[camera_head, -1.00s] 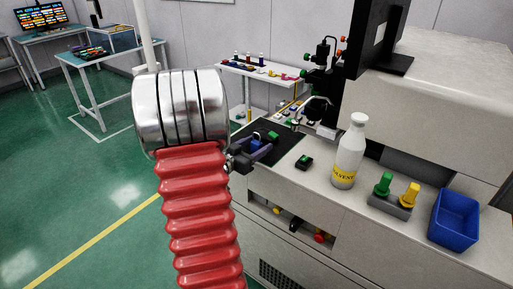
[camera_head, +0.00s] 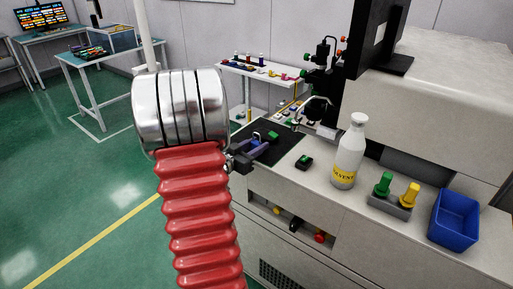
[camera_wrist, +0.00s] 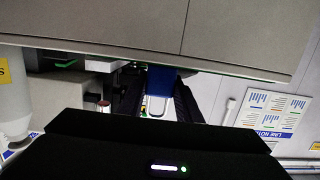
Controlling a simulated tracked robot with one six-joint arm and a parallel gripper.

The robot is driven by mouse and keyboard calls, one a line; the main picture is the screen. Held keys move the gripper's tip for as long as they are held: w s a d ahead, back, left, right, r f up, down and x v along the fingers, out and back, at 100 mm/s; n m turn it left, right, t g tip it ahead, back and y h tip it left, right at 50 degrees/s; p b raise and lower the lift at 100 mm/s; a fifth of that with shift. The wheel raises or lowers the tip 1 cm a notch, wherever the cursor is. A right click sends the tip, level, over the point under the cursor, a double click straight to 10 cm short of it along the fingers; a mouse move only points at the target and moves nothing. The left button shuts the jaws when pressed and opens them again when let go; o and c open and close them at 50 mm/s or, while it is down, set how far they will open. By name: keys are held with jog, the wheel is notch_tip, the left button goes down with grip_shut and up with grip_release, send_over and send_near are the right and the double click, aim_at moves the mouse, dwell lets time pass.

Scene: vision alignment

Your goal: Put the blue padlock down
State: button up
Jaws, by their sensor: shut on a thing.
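My gripper (camera_head: 264,143) is shut on the blue padlock (camera_head: 257,134) over the dark mat on the machine's worktop. In the wrist view the padlock's blue body (camera_wrist: 162,77) sits between the two dark fingers, with its pale shackle towards the camera. My gripper shows there too (camera_wrist: 160,92). Whether the padlock touches the mat cannot be told.
The dark mat (camera_head: 285,148) lies at the worktop's left end, with a green item (camera_head: 273,135) near the padlock.

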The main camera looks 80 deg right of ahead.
jog(key=shift+c, duration=0.5)
notch_tip(320, 180, up, 10)
jog(key=shift+r, duration=0.1)
dwell(0.7)
